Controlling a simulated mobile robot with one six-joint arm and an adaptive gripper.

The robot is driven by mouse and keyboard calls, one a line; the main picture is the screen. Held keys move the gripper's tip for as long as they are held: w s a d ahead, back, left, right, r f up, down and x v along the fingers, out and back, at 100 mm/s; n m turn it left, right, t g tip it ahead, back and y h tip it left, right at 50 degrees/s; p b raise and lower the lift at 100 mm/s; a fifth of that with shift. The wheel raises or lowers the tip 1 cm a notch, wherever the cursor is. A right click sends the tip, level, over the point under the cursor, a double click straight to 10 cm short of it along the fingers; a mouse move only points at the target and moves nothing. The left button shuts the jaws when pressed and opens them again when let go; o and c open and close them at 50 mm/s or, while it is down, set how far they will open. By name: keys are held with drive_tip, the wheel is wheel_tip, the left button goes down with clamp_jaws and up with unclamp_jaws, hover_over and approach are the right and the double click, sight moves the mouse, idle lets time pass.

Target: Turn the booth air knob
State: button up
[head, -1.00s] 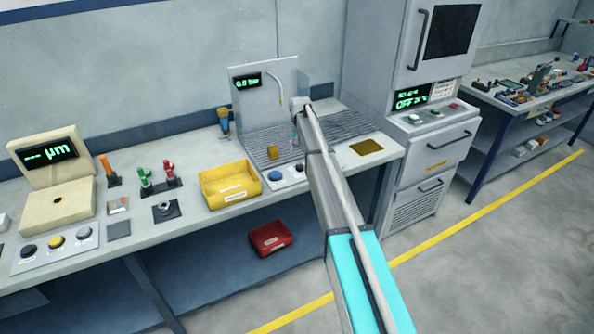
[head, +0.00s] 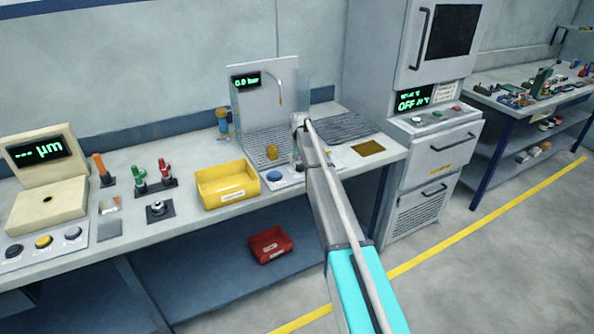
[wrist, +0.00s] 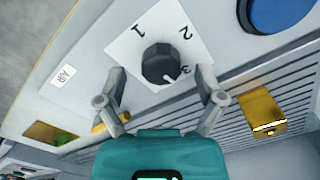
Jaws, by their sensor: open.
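The black air knob (wrist: 158,62) sits on a white dial plate (wrist: 120,47) marked 1, 2 and 3, in the wrist view. Its white pointer mark lies at the lower right, near the 3. An "AIR" label (wrist: 64,75) is on the same panel. My gripper (wrist: 161,72) is open, with one finger on each side of the knob in the picture. I cannot tell whether the fingers touch it. The booth display (head: 247,81) reads 0.0 bar.
A blue button (wrist: 278,12) is beside the dial; it also shows in the head view (head: 274,177). A brass block (wrist: 262,110) stands on the slatted booth floor. A yellow bin (head: 228,187) is left of the panel. A tall grey cabinet (head: 433,155) stands to the right.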

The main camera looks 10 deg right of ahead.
drive_tip(key=shift+f, duration=0.5)
drive_tip(key=shift+b, duration=0.3)
drive_tip(key=c, duration=1.1)
drive_tip(key=shift+a, duration=0.2)
drive_tip(key=shift+c, duration=0.2)
drive_tip(key=shift+d, duration=0.1)
drive_tip(key=shift+w+d+n, duration=0.1)
drive_tip(key=shift+d+n, duration=0.05)
drive_tip(key=shift+n, duration=0.15)
